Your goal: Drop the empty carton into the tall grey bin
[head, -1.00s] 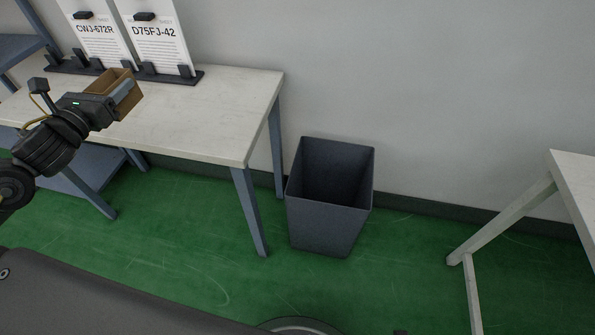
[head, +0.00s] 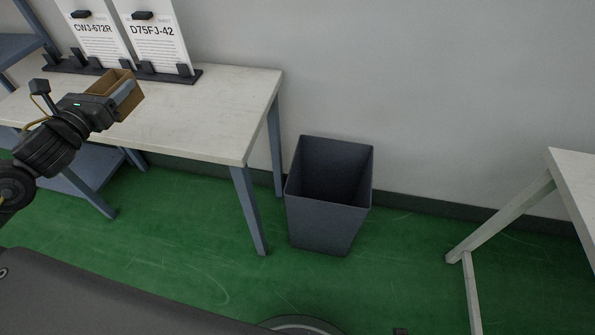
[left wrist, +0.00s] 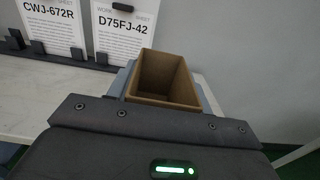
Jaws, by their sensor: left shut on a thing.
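The empty carton (head: 127,99) is a small open-topped brown box, held over the left table. It also shows in the left wrist view (left wrist: 165,78), open side up, with nothing seen inside. My left gripper (head: 118,93) is shut on the carton, one finger along its near side. In the left wrist view my left gripper (left wrist: 165,92) has a finger on each side of the carton. The tall grey bin (head: 325,210) stands upright on the green floor, right of the table, its open top facing up and its visible inside empty. My right gripper is not in view.
The left table (head: 215,107) has a pale top and blue-grey legs, with its right end beside the bin. Two work sheets (head: 156,40) stand in dark holders at its back. Another table (head: 574,190) is at the right edge. Green floor (head: 410,245) is clear between.

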